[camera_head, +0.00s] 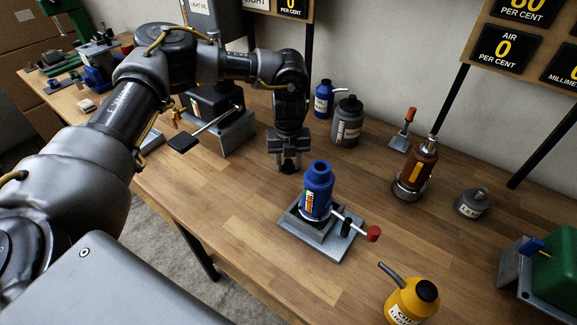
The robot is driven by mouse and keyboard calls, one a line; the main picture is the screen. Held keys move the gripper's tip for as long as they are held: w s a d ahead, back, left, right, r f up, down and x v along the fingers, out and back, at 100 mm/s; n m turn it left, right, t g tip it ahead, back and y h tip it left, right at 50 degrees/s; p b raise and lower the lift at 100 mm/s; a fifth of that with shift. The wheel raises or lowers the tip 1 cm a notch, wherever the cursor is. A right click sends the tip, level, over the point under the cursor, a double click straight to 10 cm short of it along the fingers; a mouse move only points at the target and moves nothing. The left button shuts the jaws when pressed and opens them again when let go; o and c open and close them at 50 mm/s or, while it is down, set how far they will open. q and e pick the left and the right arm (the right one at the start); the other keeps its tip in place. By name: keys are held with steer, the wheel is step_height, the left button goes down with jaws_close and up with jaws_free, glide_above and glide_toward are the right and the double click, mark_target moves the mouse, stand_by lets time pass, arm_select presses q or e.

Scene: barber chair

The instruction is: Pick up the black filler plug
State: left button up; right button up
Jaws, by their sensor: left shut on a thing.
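My left gripper (288,166) points down over the wooden bench, left of and behind the blue bottle jack. It is shut on a small dark thing, which appears to be the black filler plug; the fingers hide most of it. The blue bottle jack (317,192) stands upright on a grey metal base plate (332,243), with a red-tipped lever (372,233) sticking out to the right. The gripper is apart from the jack. My right gripper is not in view.
A yellow oil can (411,300) stands at the front. A brown bottle-shaped jack (416,169), a grey container (472,203) and a green device (556,265) are to the right. A grey bottle (347,122) and small blue oiler (323,99) stand behind. The bench (240,195) is clear left of the jack.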

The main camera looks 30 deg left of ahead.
arm_select(q)
steer(key=shift+r, duration=0.1)
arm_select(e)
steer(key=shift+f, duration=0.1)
arm_select(q)
steer(key=shift+r+b, duration=0.4)
steer(key=shift+r, duration=0.15)
steer(key=s+d+r+b, duration=0.3)
steer(key=s+d+r, duration=0.1)
steer(key=s+r, duration=0.85)
steer(key=d+r+m+p, duration=0.4)
steer(key=d+r+p, duration=0.5)
steer(key=p, duration=0.9)
step_height(320, 180, up, 3)
steer(key=shift+w+d+r+m, duration=0.1)
steer(key=shift+w+d+m, duration=0.15)
steer(key=shift+w+m, duration=0.15)
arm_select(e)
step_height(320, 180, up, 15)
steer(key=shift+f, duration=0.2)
arm_select(q)
steer(key=shift+a, duration=0.1)
